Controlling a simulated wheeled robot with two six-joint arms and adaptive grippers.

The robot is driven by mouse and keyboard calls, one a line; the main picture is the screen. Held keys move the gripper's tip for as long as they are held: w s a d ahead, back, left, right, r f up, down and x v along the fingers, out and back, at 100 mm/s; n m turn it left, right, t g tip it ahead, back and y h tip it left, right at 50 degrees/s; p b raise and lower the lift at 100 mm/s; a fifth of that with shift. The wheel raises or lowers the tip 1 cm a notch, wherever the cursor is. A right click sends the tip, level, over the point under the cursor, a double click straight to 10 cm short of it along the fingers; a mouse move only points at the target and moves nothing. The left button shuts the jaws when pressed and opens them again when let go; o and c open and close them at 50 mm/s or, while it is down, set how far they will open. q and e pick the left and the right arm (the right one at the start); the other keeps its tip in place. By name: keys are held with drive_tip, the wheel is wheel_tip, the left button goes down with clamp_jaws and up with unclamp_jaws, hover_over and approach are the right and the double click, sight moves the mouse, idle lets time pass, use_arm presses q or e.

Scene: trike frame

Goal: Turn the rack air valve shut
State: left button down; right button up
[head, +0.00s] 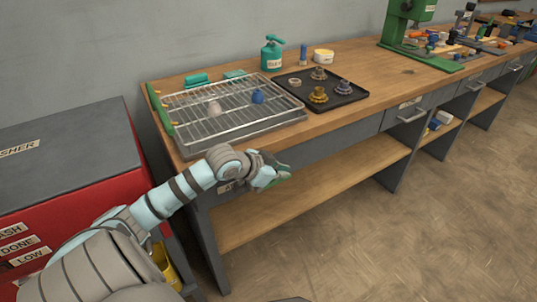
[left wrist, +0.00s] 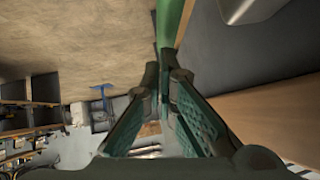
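My left gripper (head: 281,174) is low in front of the bench's front edge, just right of its near left corner. In the left wrist view its two fingers (left wrist: 164,76) come close together around a narrow green bar (left wrist: 174,22), which runs up from between the tips. The bar looks like a valve handle, but its body and mounting are hidden, so I cannot tell how far it is turned. The wire rack (head: 232,110) lies on the bench above, with a green rail (head: 160,110) along its left side. My right gripper is not in view.
A grey drawer handle (left wrist: 250,8) is close to the left fingers. The bench's lower shelf (head: 290,200) runs below. A red cabinet (head: 120,183) stands at left. A black tray (head: 340,97) with small parts lies right of the rack. The floor in front is clear.

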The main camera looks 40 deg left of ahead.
use_arm(q)
drive_tip(key=s+r+p, duration=0.7)
drive_tip(key=r+p, duration=0.3)
drive_tip(key=p, duration=0.1)
drive_tip(key=shift+s+r, duration=0.15)
drive_tip(key=shift+s, duration=0.05)
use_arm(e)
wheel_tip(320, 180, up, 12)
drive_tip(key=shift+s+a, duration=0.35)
